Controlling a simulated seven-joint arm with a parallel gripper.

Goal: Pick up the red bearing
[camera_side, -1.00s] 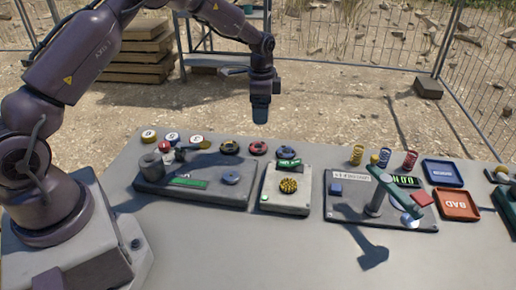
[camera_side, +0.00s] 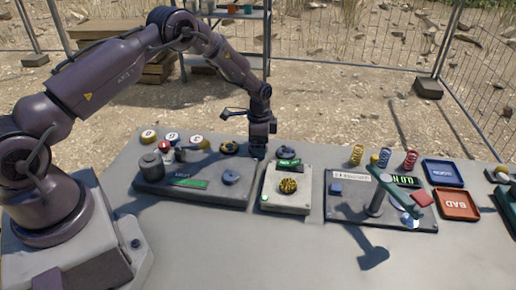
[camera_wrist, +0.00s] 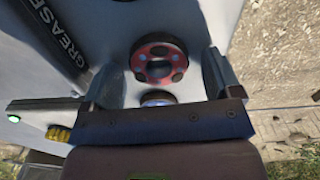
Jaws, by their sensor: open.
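The red bearing (camera_wrist: 158,49) is a red ring with dark spots, lying flat near the table's far edge. In the wrist view it sits between the two fingers of my gripper (camera_wrist: 160,84), which are open and apart from it. In the side view my gripper (camera_side: 258,153) is lowered over the red bearing's spot and hides it. I cannot tell how high the fingertips are above the table.
A yellow-marked bearing (camera_side: 229,148) lies close left of my gripper and a blue-marked one (camera_side: 286,152) close right. A grease station (camera_side: 210,197) and a smaller station with a gold bearing (camera_side: 288,186) stand in front. Coloured springs (camera_side: 410,159) and trays (camera_side: 442,173) are at the right.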

